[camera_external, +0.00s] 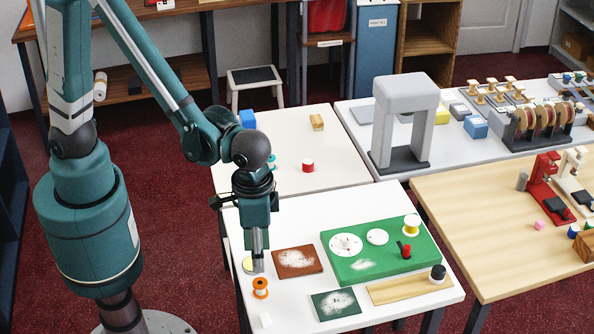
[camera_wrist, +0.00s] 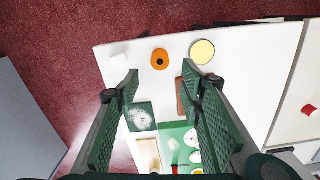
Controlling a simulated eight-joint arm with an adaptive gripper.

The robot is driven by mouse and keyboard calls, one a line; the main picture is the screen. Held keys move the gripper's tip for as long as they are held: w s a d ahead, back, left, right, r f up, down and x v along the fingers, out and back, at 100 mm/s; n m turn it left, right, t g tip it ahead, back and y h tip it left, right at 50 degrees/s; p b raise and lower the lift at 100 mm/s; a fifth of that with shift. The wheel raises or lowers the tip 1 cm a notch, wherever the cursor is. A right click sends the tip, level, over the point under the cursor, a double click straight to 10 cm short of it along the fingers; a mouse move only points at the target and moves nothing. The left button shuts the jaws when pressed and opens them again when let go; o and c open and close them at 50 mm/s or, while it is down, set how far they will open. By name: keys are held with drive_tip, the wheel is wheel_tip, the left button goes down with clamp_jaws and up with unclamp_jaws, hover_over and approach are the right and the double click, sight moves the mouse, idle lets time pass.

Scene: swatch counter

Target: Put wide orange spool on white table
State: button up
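The orange spool (camera_external: 260,287) stands upright near the left edge of the nearer white table (camera_external: 300,222). In the wrist view the spool (camera_wrist: 160,59) shows from above with a dark centre hole, beyond my fingertips. My gripper (camera_external: 258,264) points down over the left part of this table, just above the spool in the picture and in front of a pale yellow disc (camera_external: 248,265). In the wrist view my gripper (camera_wrist: 160,82) is open, its two fingers apart with nothing between them. The spool is not held.
A white cube (camera_external: 265,320) lies near the spool. To the right are a brown swatch (camera_external: 297,261), a dark green swatch (camera_external: 336,304), a green board (camera_external: 385,262) and a wooden strip (camera_external: 405,288). A red spool (camera_external: 308,166) stands on the table behind.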

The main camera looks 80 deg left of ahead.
idle(0.4)
drive_tip(key=w+a+r+t, duration=0.1)
drive_tip(key=w+a+r, duration=0.2)
drive_tip(key=a+r, duration=0.6)
drive_tip(key=s+a+r+t, duration=0.2)
drive_tip(key=a+r, duration=0.1)
drive_tip(key=a, duration=0.7)
drive_tip(key=s+a+r+n+t, duration=0.1)
drive_tip(key=a+r, duration=0.3)
drive_tip(key=a, duration=0.6)
drive_tip(key=s+a+r+t, duration=0.2)
drive_tip(key=a+r+t, duration=0.1)
drive_tip(key=a, duration=0.7)
drive_tip(key=shift+s+a+r+n, duration=0.3)
drive_tip(key=shift+r+n, duration=0.1)
drive_tip(key=shift+r, duration=0.3)
